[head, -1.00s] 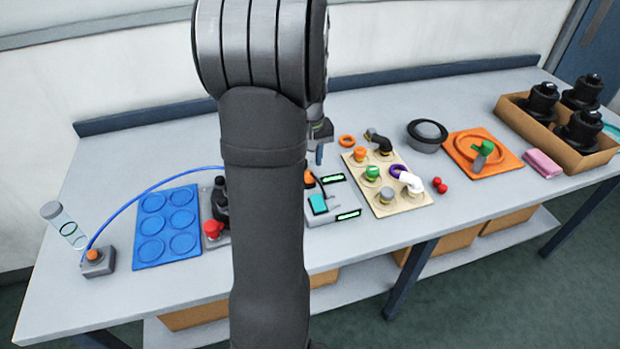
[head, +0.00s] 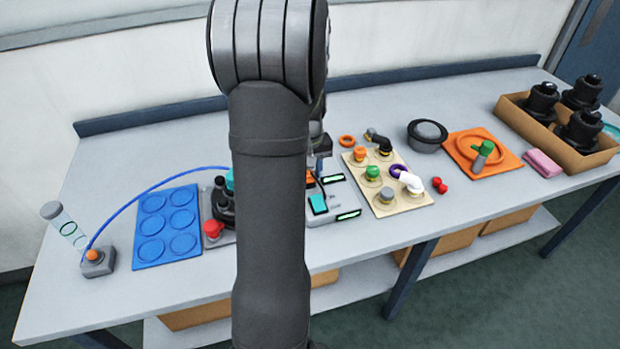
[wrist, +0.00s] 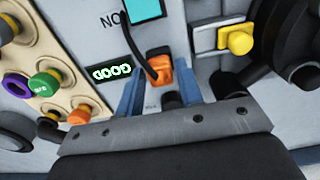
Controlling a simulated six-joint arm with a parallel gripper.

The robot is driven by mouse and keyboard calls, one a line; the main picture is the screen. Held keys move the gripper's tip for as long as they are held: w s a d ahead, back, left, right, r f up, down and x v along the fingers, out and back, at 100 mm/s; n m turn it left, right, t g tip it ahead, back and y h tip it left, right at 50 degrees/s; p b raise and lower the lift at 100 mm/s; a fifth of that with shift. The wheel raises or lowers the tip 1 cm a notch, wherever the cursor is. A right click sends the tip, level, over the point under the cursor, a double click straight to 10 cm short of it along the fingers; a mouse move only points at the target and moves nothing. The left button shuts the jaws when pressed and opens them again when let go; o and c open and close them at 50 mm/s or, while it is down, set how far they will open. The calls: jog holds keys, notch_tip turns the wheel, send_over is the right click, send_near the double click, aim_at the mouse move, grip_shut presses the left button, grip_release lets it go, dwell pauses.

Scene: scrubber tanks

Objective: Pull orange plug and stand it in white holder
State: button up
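The orange plug (wrist: 160,68), with a black cable, sits at the pale tester unit (head: 345,199). In the head view its orange (head: 310,178) shows only partly beside my arm. My gripper (wrist: 160,88) has its two blue fingers apart, one to each side of the plug in the wrist view. They appear open and not pressed on it; depth is hard to judge. In the head view my arm hides most of the gripper. I cannot make out a white holder for certain in either view.
A black pump (head: 221,204) and a blue tray (head: 140,258) lie to the left. A yellow block (wrist: 236,40) is right of the fingers in the wrist view.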

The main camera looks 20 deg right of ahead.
grip_shut()
jog(key=shift+r, duration=2.55)
